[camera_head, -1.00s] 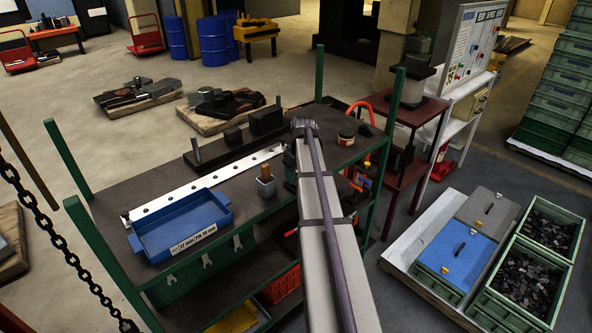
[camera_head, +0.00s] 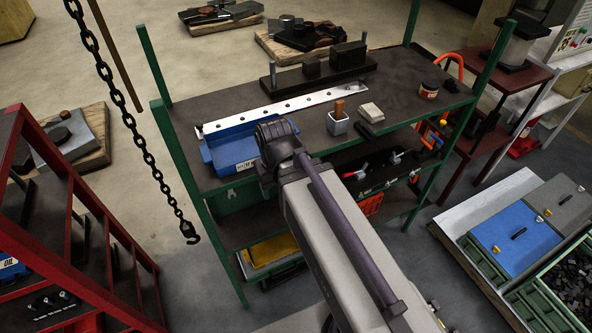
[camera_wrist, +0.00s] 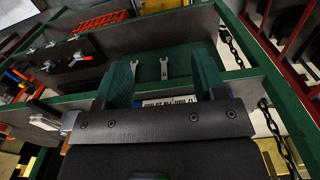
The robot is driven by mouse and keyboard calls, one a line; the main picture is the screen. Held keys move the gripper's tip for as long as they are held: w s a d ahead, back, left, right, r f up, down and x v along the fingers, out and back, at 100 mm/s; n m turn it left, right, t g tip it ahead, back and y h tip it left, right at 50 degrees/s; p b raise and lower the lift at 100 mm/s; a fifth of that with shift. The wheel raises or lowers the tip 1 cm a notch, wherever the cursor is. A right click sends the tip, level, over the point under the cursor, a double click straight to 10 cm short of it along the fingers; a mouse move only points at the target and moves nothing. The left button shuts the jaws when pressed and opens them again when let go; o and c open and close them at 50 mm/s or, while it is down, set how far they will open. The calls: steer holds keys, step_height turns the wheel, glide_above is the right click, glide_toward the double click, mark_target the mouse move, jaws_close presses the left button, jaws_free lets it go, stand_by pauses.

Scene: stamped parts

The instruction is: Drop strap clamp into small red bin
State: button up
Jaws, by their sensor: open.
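I cannot pick out a strap clamp for certain in either view. A small red bin (camera_head: 371,204) sits on the lower shelf of the green-posted bench, partly behind the bench's parts. Its red grid-like side also shows at the upper left of the wrist view (camera_wrist: 100,22). My gripper (camera_wrist: 164,72) is open, its two green fingers apart with nothing visibly held. It faces the bench's green front panel, where two wrenches (camera_wrist: 164,66) hang. In the head view my arm crosses the bench front and the gripper itself is hidden.
Red-handled tools (camera_head: 360,173) stand below. A chain with a hook (camera_head: 140,140) hangs left, near a red rack (camera_head: 85,215).

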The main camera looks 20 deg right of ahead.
steer(key=w+d+m+t, duration=0.15)
steer(key=w+d, duration=0.35)
steer(key=d, duration=0.8)
steer(key=w+d+m, duration=0.2)
steer(key=w+d, duration=0.2)
steer(key=d, duration=1)
steer(key=n+t, duration=0.1)
steer(key=n, duration=0.1)
glide_toward(366, 130)
steer(key=shift+s+d+f+b, duration=0.15)
steer(key=shift+d+f, duration=0.05)
steer(key=shift+f, duration=0.25)
steer(key=shift+s+d+f+b, duration=0.15)
steer(key=shift+d+f, duration=0.05)
steer(key=shift+f, duration=0.3)
steer(key=shift+w+r+n+t, duration=0.1)
steer(key=shift+w+n+t, duration=0.15)
steer(key=shift+w+n, duration=0.25)
steer(key=shift+a+n, duration=0.45)
steer(key=shift+a, duration=0.05)
steer(key=shift+f+b, duration=0.55)
steer(key=shift+b, duration=0.05)
steer(key=shift+w+d+f, duration=0.1)
steer(key=shift+d+f, duration=0.05)
steer(key=shift+f, duration=0.05)
steer(key=b+x, duration=0.6)
steer(key=shift+f, duration=0.15)
steer(key=shift+r, duration=0.25)
jaws_close()
